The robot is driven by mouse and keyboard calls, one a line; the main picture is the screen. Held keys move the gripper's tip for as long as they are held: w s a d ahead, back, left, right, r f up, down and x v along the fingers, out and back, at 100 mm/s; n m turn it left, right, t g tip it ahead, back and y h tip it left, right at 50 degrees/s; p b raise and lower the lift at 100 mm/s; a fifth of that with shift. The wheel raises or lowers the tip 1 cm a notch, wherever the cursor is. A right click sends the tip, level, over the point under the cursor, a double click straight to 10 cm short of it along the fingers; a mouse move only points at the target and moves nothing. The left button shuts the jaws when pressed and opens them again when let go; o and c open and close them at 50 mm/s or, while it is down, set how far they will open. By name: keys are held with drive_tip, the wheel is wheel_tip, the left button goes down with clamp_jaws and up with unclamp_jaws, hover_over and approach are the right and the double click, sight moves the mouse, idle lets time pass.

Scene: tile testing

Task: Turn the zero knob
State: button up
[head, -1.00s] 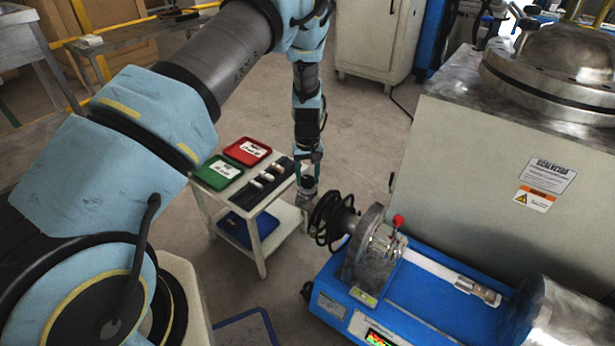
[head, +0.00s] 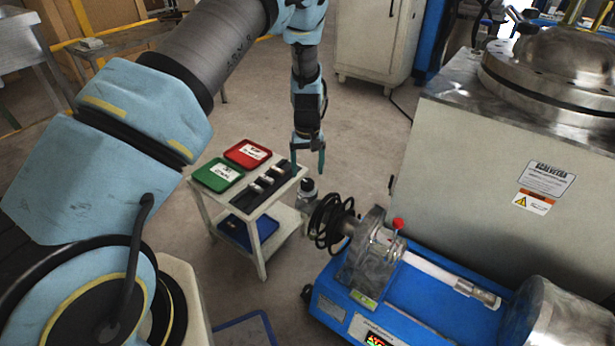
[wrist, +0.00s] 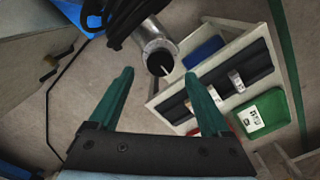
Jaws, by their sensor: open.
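I cannot make out for certain which part is the zero knob; no readable mark names it. The blue bench machine (head: 420,318) has a short silver cylinder (head: 308,189) near its left end, beside black coiled cable. In the wrist view this cylinder (wrist: 158,58) shows a dark round end with a pale pin. My gripper (head: 308,165) is open and empty, above the cylinder in the head view. In the wrist view my gripper (wrist: 158,77) has its green fingers spread, with the cylinder's end between and beyond the tips. A small red-ball lever (head: 398,223) stands on the machine.
A small white cart (head: 262,225) stands left of the machine, with a green tray (head: 217,174), a red tray (head: 248,153) and a black rack of small parts. A blue bin (head: 243,232) is on its lower shelf. Black coiled cable (head: 328,222) hangs close to the cylinder.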

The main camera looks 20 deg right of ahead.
sight(307, 182)
wheel_tip(307, 182, up, 6)
idle(0.6)
drive_tip(key=a+r+n, duration=0.1)
drive_tip(key=a+r, duration=0.5)
drive_tip(key=a, duration=0.4)
drive_tip(key=a+r, duration=0.6)
drive_tip(key=a, duration=0.4)
drive_tip(key=s+a+r+n+t+p, duration=0.1)
drive_tip(key=s+a+r, duration=0.4)
drive_tip(key=a, duration=0.4)
drive_tip(key=s+a+r+t, duration=0.1)
drive_tip(key=s+a+r, duration=0.1)
drive_tip(key=s+a, duration=0.5)
wheel_tip(307, 182, up, 19)
drive_tip(key=w+p, duration=0.1)
drive_tip(key=p, duration=1.8)
drive_tip(key=shift+a+f, duration=0.2)
drive_tip(key=shift+a, duration=0.25)
